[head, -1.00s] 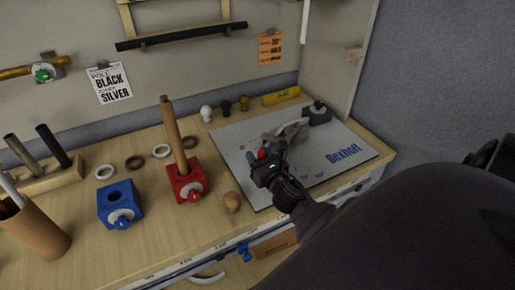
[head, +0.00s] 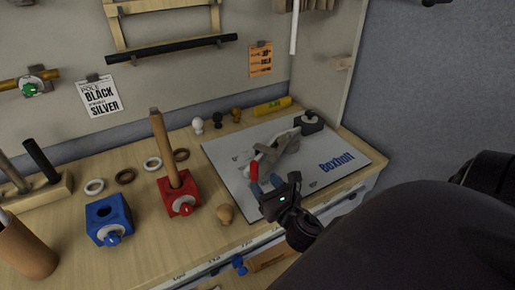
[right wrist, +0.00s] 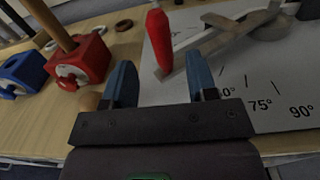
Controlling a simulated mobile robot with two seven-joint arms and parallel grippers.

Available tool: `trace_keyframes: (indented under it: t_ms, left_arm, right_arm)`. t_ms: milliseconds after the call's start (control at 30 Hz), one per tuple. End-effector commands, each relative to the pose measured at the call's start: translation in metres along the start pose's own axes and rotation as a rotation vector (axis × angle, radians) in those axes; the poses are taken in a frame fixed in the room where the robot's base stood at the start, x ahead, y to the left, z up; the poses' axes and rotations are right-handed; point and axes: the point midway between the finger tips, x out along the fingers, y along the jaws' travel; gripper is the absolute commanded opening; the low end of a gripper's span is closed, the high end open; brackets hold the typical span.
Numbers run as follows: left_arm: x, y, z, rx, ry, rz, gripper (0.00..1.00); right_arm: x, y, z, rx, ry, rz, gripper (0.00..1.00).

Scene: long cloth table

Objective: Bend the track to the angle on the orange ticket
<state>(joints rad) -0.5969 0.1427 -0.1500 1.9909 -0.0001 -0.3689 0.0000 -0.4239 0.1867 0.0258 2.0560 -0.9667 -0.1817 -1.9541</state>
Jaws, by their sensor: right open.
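The orange ticket (head: 260,60) hangs on the back panel; its print is too small to read surely. A grey bending tool (head: 272,153) with a red-gripped handle (head: 254,171) lies on the white angle board (head: 232,147). A dark block (head: 309,122) sits at its far end. I cannot pick out the track surely. My right gripper (head: 267,186) is open at the board's front edge, close to the red handle. In the right wrist view, the red handle (right wrist: 158,42) shows between and beyond the blue fingers (right wrist: 160,78), with no grip on it. My left gripper is not in view.
Printed angle marks, 75° and 90° among them, show on the board (right wrist: 275,112). A red block (head: 180,205) with an upright wooden pole, a blue block (head: 107,228) and a wooden knob (head: 225,214) stand to the left. A yellow tube (head: 272,106) lies behind the board.

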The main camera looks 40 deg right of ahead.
Motion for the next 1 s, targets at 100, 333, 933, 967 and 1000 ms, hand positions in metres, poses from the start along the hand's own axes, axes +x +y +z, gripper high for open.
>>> trace_keyframes:
  t_ms: [100,333,933,967,1000]
  left_arm:
    - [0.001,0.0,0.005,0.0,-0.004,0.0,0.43]
    - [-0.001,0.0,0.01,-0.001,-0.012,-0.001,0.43]
    - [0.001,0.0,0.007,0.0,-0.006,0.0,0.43]
    - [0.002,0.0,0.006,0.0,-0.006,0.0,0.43]
    - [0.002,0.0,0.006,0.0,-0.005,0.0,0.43]
  right_arm:
    - [-0.015,0.0,-0.002,0.002,0.002,-0.001,0.53]
    - [-0.026,0.0,0.0,0.0,0.0,0.0,0.53]
    - [-0.026,0.0,0.0,0.004,0.0,-0.001,0.53]
    - [-0.026,0.0,0.0,0.013,0.001,-0.004,0.53]
    - [-0.026,-0.001,0.001,0.035,0.004,-0.012,0.53]
